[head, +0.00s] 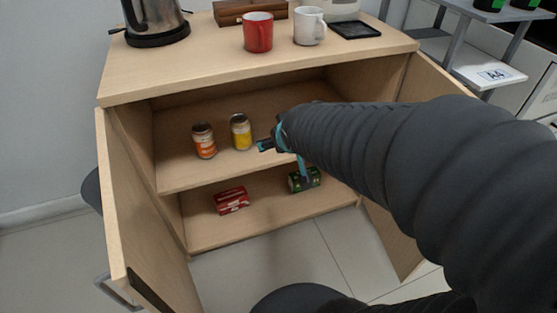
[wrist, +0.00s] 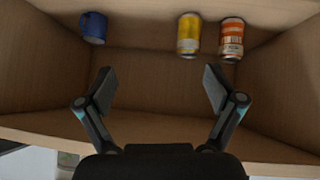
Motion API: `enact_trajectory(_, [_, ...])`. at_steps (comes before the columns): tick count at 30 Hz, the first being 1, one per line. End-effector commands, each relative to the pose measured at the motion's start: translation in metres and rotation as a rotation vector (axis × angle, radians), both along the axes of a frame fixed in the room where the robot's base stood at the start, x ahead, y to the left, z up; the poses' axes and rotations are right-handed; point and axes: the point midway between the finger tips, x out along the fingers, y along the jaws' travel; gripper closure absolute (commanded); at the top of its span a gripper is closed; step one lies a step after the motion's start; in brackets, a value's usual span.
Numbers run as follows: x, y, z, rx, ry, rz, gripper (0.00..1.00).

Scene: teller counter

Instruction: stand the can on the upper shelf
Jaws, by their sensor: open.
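An orange can (head: 204,141) and a yellow-labelled can (head: 240,132) stand side by side on the upper shelf (head: 180,178) of the open cabinet. In the wrist view, which looks upside down, the yellow can (wrist: 189,35) and the orange can (wrist: 231,39) are at the top. A blue can-like object (wrist: 93,27) is at the top left there. My arm hides it in the head view, and I cannot tell whether it stands upright. My gripper (head: 284,160) is at the cabinet front, right of the cans. Its fingers (wrist: 160,88) are spread apart with nothing between them.
A red box (head: 232,200) and a green box (head: 305,179) lie on the lower level. Open doors flank the cabinet, the left door (head: 135,210) and the right door (head: 400,225). A red mug (head: 258,32), white mug (head: 309,26) and kettle (head: 155,20) stand on top.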

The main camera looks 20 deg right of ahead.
Motion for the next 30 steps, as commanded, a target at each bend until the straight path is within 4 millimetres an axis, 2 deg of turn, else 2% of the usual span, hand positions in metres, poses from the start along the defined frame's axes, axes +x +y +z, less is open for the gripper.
enact_trajectory(1, [-0.018,0.004,0.01,0.008,0.023,-0.009,0.07])
enact_trajectory(6, [-0.083,0.021,0.026,0.058,0.145,-0.025,0.07])
enact_trajectory(9, [-0.116,0.031,0.031,0.089,0.207,-0.018,0.07])
enact_trajectory(13, [-0.147,0.041,0.034,0.119,0.265,-0.004,0.07])
enact_trajectory(18, [-0.162,0.046,0.034,0.133,0.297,0.007,0.07])
enact_trajectory(30, [-0.162,0.046,0.034,0.134,0.298,0.006,0.07])
